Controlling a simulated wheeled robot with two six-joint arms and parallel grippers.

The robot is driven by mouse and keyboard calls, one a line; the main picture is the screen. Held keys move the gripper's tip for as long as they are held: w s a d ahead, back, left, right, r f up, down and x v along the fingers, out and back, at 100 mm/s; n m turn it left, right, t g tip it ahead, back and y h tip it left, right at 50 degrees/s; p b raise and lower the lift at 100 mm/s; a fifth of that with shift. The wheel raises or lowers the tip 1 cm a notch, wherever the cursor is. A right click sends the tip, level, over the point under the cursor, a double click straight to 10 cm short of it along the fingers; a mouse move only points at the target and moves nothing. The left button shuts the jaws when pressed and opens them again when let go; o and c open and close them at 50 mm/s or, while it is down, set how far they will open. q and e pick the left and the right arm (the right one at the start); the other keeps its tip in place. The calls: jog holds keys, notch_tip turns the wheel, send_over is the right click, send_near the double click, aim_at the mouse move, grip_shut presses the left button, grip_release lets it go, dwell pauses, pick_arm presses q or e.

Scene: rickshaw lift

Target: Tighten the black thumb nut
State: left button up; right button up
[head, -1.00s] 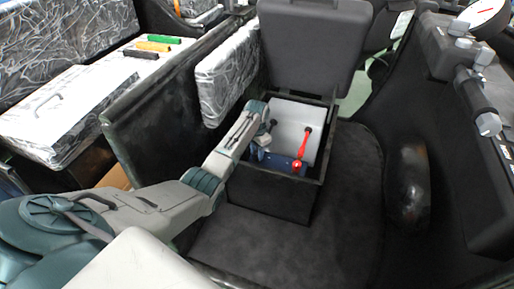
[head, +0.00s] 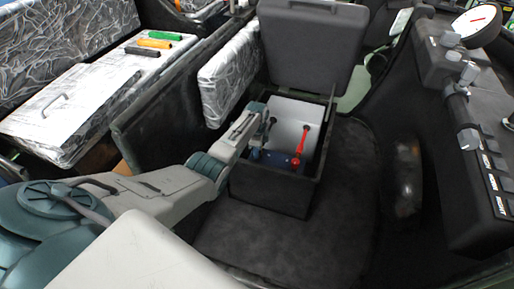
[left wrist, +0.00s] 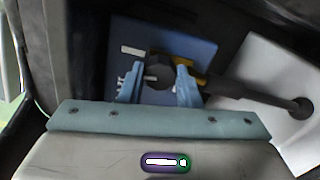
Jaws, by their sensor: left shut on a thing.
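The black thumb nut (left wrist: 160,72) is a dark knob above the blue battery (left wrist: 198,52) in the left wrist view. My left gripper (left wrist: 158,88) has its light-blue fingers on either side of the nut and is shut on it. A black cable (left wrist: 250,94) runs from beside the nut to a white panel (left wrist: 262,65). In the head view my left gripper (head: 257,152) reaches down into the open black box (head: 268,190) at the battery's left end. The nut is too hidden there to make out. A red cable (head: 300,143) stands at the battery's right end. My right gripper is not in view.
The raised lid (head: 312,45) stands behind the box. A dark side wall (head: 170,110) and silver-black padding (head: 228,75) lie left of it. Dark floor (head: 350,190) is clear to the right. A control console (head: 470,180) stands at far right.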

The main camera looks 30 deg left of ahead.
pick_arm(q)
jog(key=shift+m, duration=1.1)
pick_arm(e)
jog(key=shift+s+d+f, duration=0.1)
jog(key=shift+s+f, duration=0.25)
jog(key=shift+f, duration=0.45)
pick_arm(q)
jog(key=shift+d, duration=0.1)
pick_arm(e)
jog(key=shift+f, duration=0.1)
pick_arm(q)
jog(key=o, duration=1)
